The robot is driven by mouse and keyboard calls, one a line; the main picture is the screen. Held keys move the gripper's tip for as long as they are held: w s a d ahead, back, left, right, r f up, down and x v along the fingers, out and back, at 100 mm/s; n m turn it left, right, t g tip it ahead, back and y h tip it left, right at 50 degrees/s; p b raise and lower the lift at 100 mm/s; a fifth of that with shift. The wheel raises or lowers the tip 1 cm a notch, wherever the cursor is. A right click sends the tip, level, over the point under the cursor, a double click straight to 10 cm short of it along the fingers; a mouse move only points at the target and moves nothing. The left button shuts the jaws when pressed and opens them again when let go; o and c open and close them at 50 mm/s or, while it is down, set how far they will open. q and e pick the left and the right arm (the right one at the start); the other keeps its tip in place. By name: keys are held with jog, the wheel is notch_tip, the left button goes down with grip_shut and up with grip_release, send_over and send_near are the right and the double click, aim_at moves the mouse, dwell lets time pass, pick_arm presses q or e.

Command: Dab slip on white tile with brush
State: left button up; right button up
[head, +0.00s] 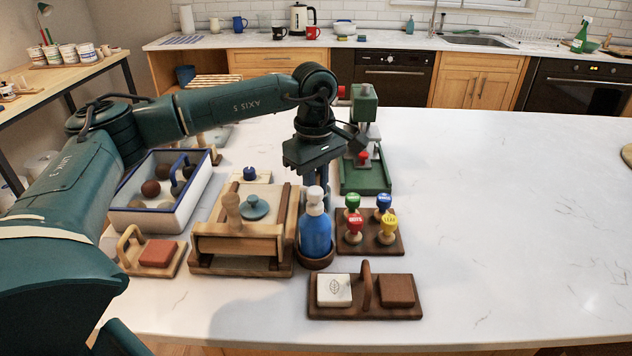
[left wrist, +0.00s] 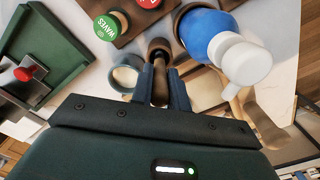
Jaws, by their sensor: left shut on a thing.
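The white tile (head: 334,289), marked with a leaf outline, lies on the left half of a dark wooden tray (head: 365,314) at the front of the table. My left gripper (head: 320,178) points down behind the blue bottle in the head view. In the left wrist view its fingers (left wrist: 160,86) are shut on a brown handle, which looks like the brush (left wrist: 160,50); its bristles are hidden. A small pot with pale contents, likely the slip (left wrist: 125,74), stands close beside the fingers. My right gripper is in no view.
A blue pump bottle (head: 315,230) stands just in front of my gripper. A stamp rack (head: 380,244), green press (head: 365,178), wooden box (head: 240,245) and white-blue tray (head: 150,222) surround it. A brown tile (head: 398,289) lies beside the white one.

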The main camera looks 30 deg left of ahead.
pick_arm(q)
jog(key=shift+f, duration=0.1)
jog(key=o, duration=0.9)
jog(key=shift+c, duration=0.2)
notch_tip(320, 180, up, 13)
jog(key=b, duration=0.1)
jog(key=shift+a, duration=0.1)
